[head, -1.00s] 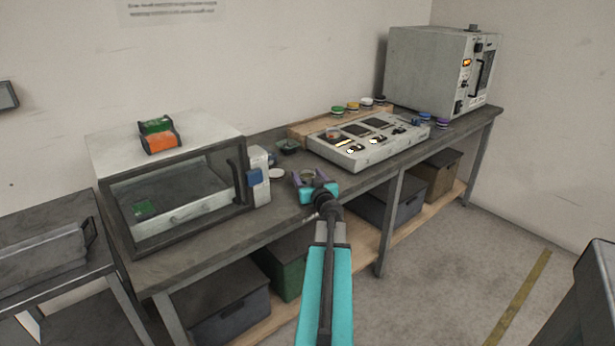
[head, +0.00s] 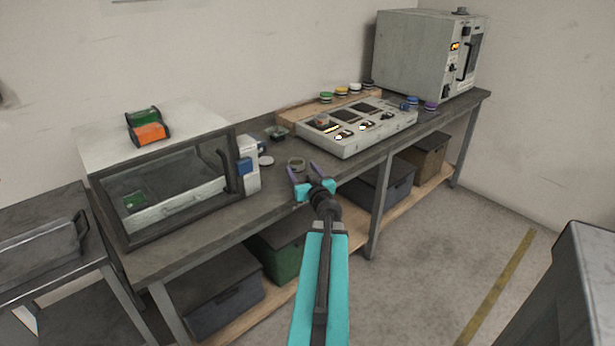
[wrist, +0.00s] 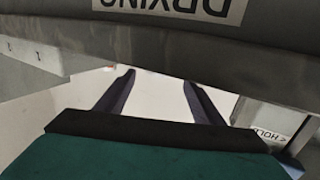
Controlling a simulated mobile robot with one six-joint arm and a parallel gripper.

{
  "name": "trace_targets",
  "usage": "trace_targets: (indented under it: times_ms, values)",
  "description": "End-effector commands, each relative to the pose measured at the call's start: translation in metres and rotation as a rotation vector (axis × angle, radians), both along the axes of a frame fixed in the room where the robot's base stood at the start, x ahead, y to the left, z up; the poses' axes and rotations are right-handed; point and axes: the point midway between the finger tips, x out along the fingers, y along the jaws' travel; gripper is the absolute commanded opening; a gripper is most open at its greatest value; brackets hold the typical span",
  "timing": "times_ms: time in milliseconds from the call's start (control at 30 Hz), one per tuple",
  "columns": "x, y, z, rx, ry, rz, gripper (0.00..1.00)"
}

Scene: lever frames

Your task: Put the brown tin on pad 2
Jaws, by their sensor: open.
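A small orange-brown round thing (head: 321,119), perhaps the brown tin, sits at the left rear of the pale pad unit (head: 345,149). The pads are dark squares, and their numbers are too small to read. My gripper (head: 303,170) is open and empty at the bench's front edge, left of and nearer than the unit.
Tins with green (head: 326,96), yellow, white and dark lids stand behind the unit; blue and purple ones (head: 430,105) stand right of it. A glass-fronted cabinet (head: 165,190) is at left, an oven (head: 425,55) at far right. A "DRYING" label (wrist: 210,8) shows upside down.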

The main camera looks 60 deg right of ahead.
Motion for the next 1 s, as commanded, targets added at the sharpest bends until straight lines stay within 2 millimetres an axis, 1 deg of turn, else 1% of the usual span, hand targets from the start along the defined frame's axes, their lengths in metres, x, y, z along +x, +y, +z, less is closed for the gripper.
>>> trace_targets:
  times_ms: [33, 233, 367, 1000]
  values:
    - [-0.006, 0.006, 0.002, 0.001, 0.001, -0.001, 0.62]
    - [-0.022, 0.020, 0.004, 0.001, -0.001, -0.002, 0.62]
    - [-0.020, 0.018, 0.004, 0.003, 0.002, 0.003, 0.62]
    - [-0.027, 0.024, 0.003, 0.007, 0.002, 0.010, 0.62]
